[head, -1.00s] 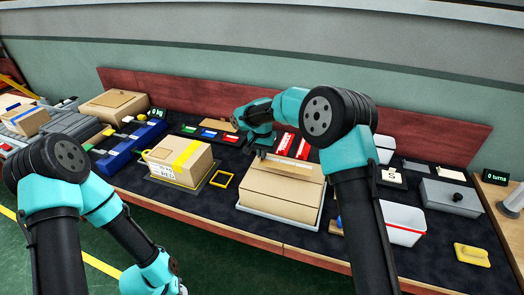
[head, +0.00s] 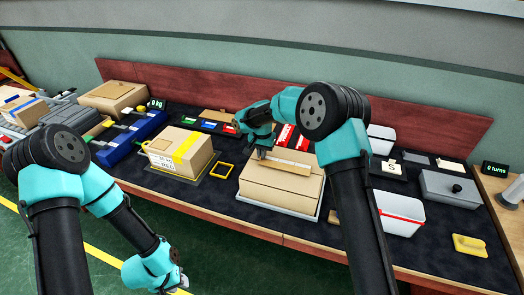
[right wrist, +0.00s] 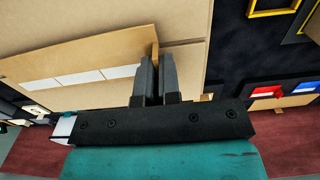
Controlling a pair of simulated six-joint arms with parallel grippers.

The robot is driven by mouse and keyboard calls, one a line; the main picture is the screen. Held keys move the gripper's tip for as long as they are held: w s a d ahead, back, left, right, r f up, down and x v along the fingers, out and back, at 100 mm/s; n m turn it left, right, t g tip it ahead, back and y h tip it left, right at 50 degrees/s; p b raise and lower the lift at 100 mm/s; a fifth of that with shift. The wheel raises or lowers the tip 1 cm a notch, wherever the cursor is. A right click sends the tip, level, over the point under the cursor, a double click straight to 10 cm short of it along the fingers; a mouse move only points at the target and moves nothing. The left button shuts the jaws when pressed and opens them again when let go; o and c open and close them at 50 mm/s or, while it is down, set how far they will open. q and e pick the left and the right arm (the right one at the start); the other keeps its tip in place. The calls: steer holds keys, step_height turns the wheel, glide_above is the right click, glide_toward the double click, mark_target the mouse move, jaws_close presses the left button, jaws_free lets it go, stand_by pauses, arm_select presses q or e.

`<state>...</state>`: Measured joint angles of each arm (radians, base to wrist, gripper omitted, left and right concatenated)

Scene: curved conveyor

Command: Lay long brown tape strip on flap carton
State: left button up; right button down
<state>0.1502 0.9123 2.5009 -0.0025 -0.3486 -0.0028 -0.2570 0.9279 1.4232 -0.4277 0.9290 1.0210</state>
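The flap carton (head: 275,195) is a closed tan box on a pale mat at the table's middle. The long brown tape strip (head: 288,167) lies across or just above its top; I cannot tell whether it touches all along. In the right wrist view the strip (right wrist: 100,58) runs left from the fingers, with white patches along its lower side. My right gripper (right wrist: 158,80) has its fingers nearly together on the strip's end, over the carton's back left part (head: 262,154). My left gripper (head: 178,280) hangs low in front of the table; its fingers are too small to read.
A white bin with a red rim (head: 402,215) and a grey box (head: 452,190) stand to the right. Red items (head: 285,135) lie behind.

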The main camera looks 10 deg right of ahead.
steer(key=shift+f, duration=0.4)
steer(key=c, duration=1.8)
jaws_free()
steer(key=o, duration=0.6)
steer(key=shift+c, duration=0.2)
step_height(320, 180, up, 18)
steer(key=shift+f, duration=0.25)
steer(key=shift+f, duration=0.1)
step_height(320, 180, down, 16)
steer(key=shift+r, duration=0.15)
